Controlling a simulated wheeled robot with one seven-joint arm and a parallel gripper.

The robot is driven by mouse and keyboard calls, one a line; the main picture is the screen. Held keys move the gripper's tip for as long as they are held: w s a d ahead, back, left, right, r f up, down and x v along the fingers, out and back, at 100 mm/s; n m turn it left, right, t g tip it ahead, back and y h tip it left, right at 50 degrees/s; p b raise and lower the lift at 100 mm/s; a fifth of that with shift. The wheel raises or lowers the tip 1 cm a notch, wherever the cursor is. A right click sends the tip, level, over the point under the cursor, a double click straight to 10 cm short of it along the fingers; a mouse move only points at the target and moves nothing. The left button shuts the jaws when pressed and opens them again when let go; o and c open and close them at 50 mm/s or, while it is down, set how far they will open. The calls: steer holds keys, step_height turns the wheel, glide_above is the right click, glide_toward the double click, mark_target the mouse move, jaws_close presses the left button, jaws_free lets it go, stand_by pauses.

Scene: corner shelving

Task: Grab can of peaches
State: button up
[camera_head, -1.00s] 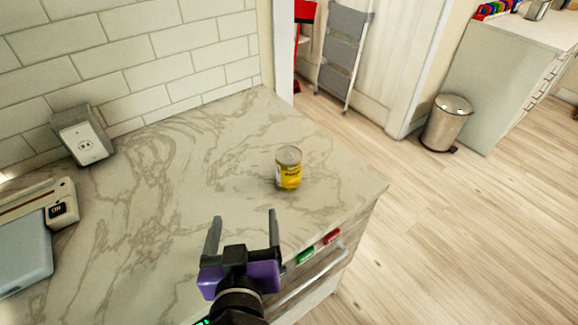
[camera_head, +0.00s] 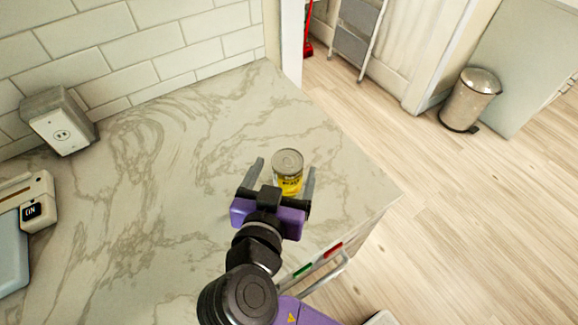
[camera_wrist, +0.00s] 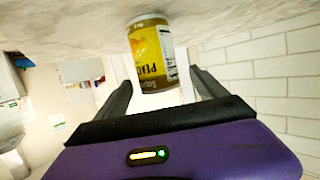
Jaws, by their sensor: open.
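The can of peaches (camera_head: 288,172) stands upright on the marble counter (camera_head: 190,160). It has a grey metal lid and a yellow label. In the wrist view, which looks upside down, the can (camera_wrist: 151,52) shows part of its "PEACHES" label. My gripper (camera_head: 284,172) is open, with one finger on the left and one on the right of the can. In the wrist view my gripper (camera_wrist: 160,88) also has its fingers apart, with the can's near part between or just beyond their tips. I cannot tell whether either finger touches it.
A grey outlet box (camera_head: 59,121) stands by the tiled wall, and a beige appliance (camera_head: 30,205) is at the left. The counter's right edge drops to a wooden floor with a trash bin (camera_head: 469,100). A drawer handle (camera_head: 325,275) sticks out below the front edge.

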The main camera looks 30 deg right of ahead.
mark_target(291, 155)
steer(key=x, duration=0.2)
steer(key=p+x, duration=0.1)
steer(key=x, duration=0.1)
steer(key=shift+w+d+r, duration=0.15)
steer(key=shift+d, duration=0.2)
steer(key=shift+w+d+f, duration=0.25)
steer(key=shift+w+d, duration=0.1)
steer(key=shift+w, duration=0.05)
jaws_close()
steer(key=shift+r, duration=0.1)
